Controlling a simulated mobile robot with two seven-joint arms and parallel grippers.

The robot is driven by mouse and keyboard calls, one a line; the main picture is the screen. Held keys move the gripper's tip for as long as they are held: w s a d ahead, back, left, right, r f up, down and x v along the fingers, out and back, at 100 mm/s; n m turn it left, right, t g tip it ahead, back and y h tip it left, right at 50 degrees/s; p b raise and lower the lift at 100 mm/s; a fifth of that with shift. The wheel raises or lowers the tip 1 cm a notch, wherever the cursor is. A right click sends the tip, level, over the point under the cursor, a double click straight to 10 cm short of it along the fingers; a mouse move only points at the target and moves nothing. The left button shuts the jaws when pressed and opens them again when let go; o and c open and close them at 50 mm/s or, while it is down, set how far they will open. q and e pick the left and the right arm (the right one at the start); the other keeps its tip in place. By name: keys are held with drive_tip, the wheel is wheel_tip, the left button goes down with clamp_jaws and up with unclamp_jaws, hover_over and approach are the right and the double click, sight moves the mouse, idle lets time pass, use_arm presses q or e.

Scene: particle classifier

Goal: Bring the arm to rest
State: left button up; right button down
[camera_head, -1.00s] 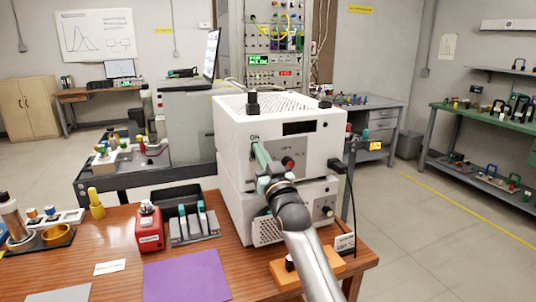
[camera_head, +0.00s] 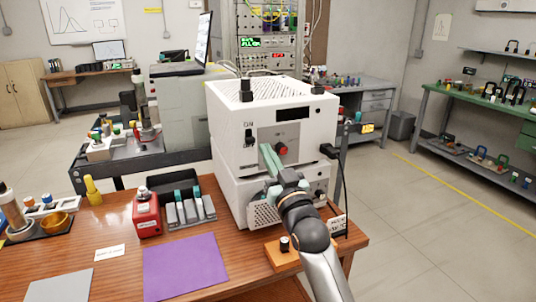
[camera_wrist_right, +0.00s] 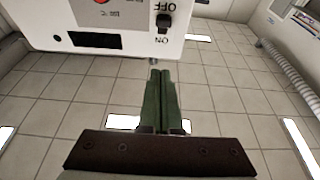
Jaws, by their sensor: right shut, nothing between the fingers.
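My right gripper (camera_head: 267,154) has green fingers pressed together with nothing between them. In the head view it overlaps the front of the white instrument (camera_head: 228,131), below the black switch (camera_head: 249,137) and left of the red knob (camera_head: 282,149). In the right wrist view the shut fingers (camera_wrist_right: 161,78) point toward the instrument (camera_wrist_right: 120,15), which appears upside down. The switch (camera_wrist_right: 163,21) shows there between OFF and ON labels. My left gripper is not in view.
The wooden table (camera_head: 119,222) holds a purple mat (camera_head: 185,266), a red box (camera_head: 147,216) and a rack (camera_head: 188,208) left of the instrument. A black cable (camera_head: 343,190) hangs at the instrument's right side. Open floor (camera_head: 410,235) lies to the right.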

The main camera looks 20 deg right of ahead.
idle(0.4)
drive_tip(key=s+a+f+n+g+p, duration=0.1)
drive_tip(key=s+f+g+p, duration=0.3)
drive_tip(key=f, duration=0.6)
drive_tip(key=s+a+f+g+p, duration=0.1)
drive_tip(key=s+f+g+p, duration=0.1)
drive_tip(key=s+f, duration=0.65)
use_arm(q)
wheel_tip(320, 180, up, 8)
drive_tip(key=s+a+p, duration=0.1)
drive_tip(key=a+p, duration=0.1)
drive_tip(key=p, duration=0.2)
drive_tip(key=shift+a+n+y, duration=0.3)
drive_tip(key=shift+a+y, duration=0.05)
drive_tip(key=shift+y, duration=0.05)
use_arm(e)
drive_tip(key=s+a+f+g+y, duration=0.1)
drive_tip(key=s+f+g, duration=0.5)
drive_tip(key=s+f, duration=1.1)
drive_tip(key=s+a, duration=0.1)
drive_tip(key=s, duration=0.3)
drive_tip(key=shift+a+n+g+y, duration=0.3)
drive_tip(key=shift+a, duration=0.05)
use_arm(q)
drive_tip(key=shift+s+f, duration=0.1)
use_arm(e)
drive_tip(key=shift+w, duration=0.1)
idle(1.9)
